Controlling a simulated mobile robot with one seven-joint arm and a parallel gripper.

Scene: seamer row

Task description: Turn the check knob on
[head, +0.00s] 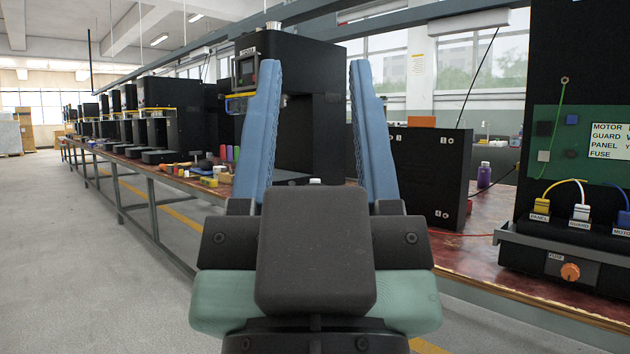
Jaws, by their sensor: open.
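An orange round knob (570,272) sits on the front of the black unit at the lower right. The small plate beside it seems to read FUSE, and no label reading "check" can be made out in this view. My gripper (314,75) is open and empty, with its two blue fingers pointing up and away. It is well to the left of the orange knob and apart from it. My gripper hides part of the bench and a black machine (290,100) behind it.
Yellow (541,207), white (580,213) and blue (623,219) plugs with cables stand above the knob, below a green board (560,142). A black panel (430,175) and purple bottle (484,175) stand on the red bench (490,262). The floor (75,250) at left is clear.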

